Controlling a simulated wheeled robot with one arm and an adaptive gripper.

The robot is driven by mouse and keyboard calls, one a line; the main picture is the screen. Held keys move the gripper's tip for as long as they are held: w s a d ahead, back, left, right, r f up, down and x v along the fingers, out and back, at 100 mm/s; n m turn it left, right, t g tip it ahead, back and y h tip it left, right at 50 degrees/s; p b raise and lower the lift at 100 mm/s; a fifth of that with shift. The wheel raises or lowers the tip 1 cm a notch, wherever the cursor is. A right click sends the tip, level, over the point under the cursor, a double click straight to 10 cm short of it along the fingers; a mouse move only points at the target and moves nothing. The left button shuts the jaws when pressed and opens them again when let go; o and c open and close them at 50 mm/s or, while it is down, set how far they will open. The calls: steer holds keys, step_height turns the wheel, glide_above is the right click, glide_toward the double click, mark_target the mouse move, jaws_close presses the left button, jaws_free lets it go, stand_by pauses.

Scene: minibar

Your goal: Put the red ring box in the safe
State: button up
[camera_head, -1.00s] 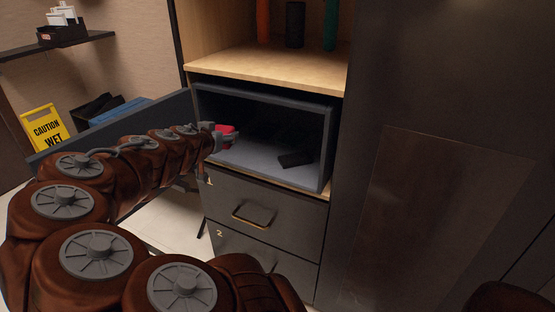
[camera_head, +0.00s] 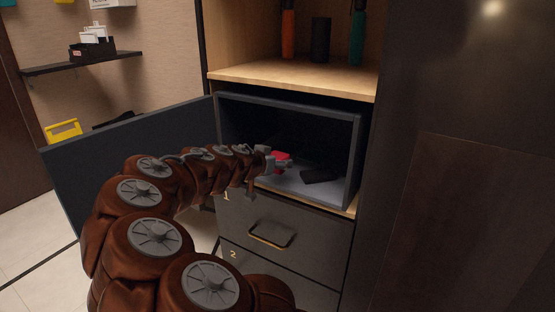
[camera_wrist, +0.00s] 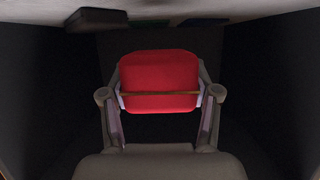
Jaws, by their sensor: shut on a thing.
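The red ring box (camera_wrist: 158,76) is held between the two fingers of my gripper (camera_wrist: 160,100) in the wrist view. In the head view the red ring box (camera_head: 281,156) shows at the tip of my gripper (camera_head: 284,163), just inside the mouth of the open safe (camera_head: 290,103). The gripper is shut on the box and holds it above the safe's floor. The safe door (camera_head: 110,160) is swung open to the left. The wrist view looks into the dark inside of the safe.
A black object (camera_head: 320,175) lies on the safe's floor, right of the gripper. Drawers (camera_head: 285,225) are below the safe. Bottles (camera_head: 320,40) stand on the wooden shelf above. A dark panel (camera_head: 460,150) closes off the right side.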

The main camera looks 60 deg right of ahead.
steer(key=w+d, duration=0.4)
steer(key=d, duration=0.1)
steer(key=w+d+f, duration=0.1)
steer(key=w+d, duration=0.1)
steer(key=d, duration=0.1)
steer(key=shift+w+d+b, duration=0.25)
steer(key=shift+w+b, duration=0.05)
steer(key=shift+f+b, duration=0.3)
steer(key=shift+f, duration=1.45)
steer(key=shift+f+b, duration=0.2)
steer(key=shift+b, duration=0.1)
steer(key=o, duration=1.2)
steer(key=shift+r, duration=0.2)
steer(key=shift+r+p, duration=0.15)
steer(key=shift+p, duration=0.3)
steer(key=v, duration=1)
steer(key=shift+w+p, duration=0.15)
steer(key=shift+p, duration=0.15)
steer(key=shift+f+v, duration=0.2)
steer(key=shift+v, duration=0.75)
